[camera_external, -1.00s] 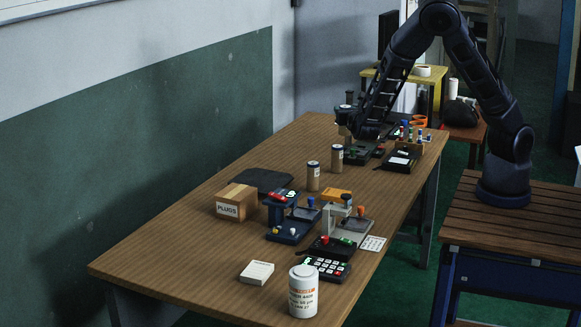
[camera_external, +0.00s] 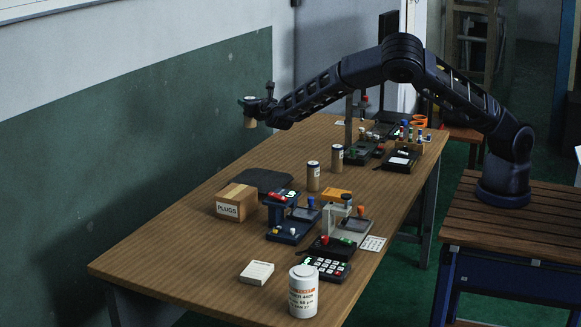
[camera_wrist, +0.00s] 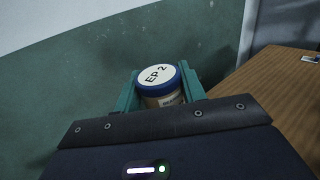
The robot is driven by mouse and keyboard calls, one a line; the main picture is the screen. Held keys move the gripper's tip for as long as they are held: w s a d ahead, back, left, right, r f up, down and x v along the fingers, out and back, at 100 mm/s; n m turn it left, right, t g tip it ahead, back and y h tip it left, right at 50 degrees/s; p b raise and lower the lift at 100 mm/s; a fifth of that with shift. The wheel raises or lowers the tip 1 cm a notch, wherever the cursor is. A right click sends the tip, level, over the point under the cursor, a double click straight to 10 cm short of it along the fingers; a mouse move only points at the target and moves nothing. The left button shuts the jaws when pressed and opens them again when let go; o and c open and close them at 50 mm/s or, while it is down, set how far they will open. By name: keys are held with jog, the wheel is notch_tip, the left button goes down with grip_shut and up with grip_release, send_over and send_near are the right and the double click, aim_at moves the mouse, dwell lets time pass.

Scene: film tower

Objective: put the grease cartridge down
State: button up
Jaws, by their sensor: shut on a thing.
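The grease cartridge (camera_external: 250,122) is a short tan cylinder. In the wrist view its white lid (camera_wrist: 158,73) reads "EP 2" and has a blue rim. My gripper (camera_external: 257,108) is shut on it and holds it roughly upright, in the air near the wall side of the table. In the wrist view the teal fingers of my gripper (camera_wrist: 160,88) clasp it from both sides. Two similar tan cylinders with dark rims, a nearer one (camera_external: 313,177) and a farther one (camera_external: 336,158), stand upright on the wooden table (camera_external: 180,245).
A dark flat pad (camera_external: 264,180) and a "PLUGS" box (camera_external: 237,202) lie left of the cylinders. Small devices, a keypad (camera_external: 325,268) and a white tub (camera_external: 303,291) occupy the front. The table's far left stretch is clear. The green wall (camera_external: 130,130) is close by.

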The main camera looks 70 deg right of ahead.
jog(key=shift+w+a+f, duration=0.15)
jog(key=shift+w+f, duration=0.05)
jog(key=shift+f, duration=0.25)
notch_tip(320, 180, down, 19)
jog(key=shift+f, duration=0.2)
jog(key=o, duration=1)
jog(key=shift+o, duration=0.2)
jog(key=shift+r, duration=0.1)
